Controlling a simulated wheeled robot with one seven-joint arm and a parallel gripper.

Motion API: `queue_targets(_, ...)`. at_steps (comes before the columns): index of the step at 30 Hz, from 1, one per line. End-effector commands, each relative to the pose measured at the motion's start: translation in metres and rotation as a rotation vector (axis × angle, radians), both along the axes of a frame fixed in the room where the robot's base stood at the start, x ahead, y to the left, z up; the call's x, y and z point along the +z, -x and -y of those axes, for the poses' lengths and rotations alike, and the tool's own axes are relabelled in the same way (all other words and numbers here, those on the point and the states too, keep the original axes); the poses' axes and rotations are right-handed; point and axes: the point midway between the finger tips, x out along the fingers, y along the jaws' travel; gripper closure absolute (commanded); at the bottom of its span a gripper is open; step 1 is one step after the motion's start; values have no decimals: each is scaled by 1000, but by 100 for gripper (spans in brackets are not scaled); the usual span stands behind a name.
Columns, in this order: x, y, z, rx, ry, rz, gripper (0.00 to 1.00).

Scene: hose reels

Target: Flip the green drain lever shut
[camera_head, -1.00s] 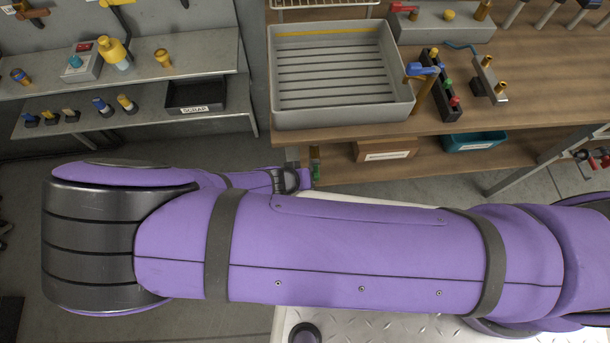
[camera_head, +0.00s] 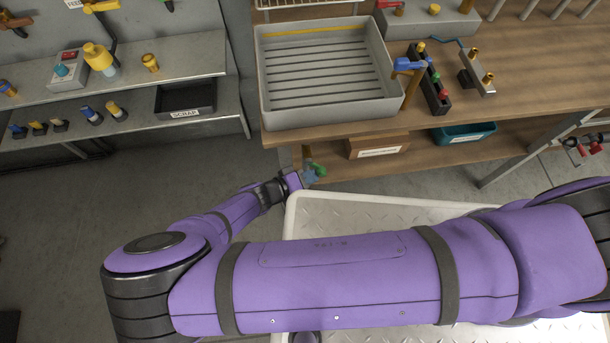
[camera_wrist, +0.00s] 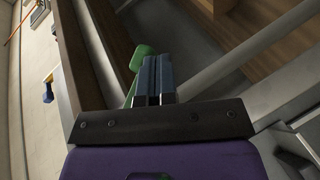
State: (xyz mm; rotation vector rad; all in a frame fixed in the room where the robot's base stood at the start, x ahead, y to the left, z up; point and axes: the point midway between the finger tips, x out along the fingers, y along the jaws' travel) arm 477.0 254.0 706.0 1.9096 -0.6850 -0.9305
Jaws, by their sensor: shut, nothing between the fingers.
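The green drain lever (camera_head: 319,169) shows at the front left of the bench, below the grey basin and just beyond my gripper. In the wrist view its rounded green end (camera_wrist: 143,55) sticks up right beside my fingers, on their left, and a green strip runs down behind them. My gripper (camera_head: 309,175) is shut and empty, its two fingers (camera_wrist: 153,75) together. It is very close to the lever; I cannot tell whether they touch. The lever's pivot is mostly hidden by my fingers and the gripper body.
The grey ribbed basin (camera_head: 330,122) stands on the wooden bench (camera_head: 520,75) above. A cardboard box (camera_head: 378,147) and a teal bin (camera_head: 465,134) sit on the lower shelf to the right. A metal shelf unit (camera_head: 200,68) with a scrap tray (camera_head: 185,98) stands left. Open floor lies between.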

Motion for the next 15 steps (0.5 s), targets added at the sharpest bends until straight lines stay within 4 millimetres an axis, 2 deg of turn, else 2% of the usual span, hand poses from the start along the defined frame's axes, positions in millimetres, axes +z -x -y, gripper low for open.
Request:
queue_targets(12, 3, -5, 21, 1, 389, 93, 100)
queue_targets(15, 7, -6, 25, -2, 404, 96, 100)
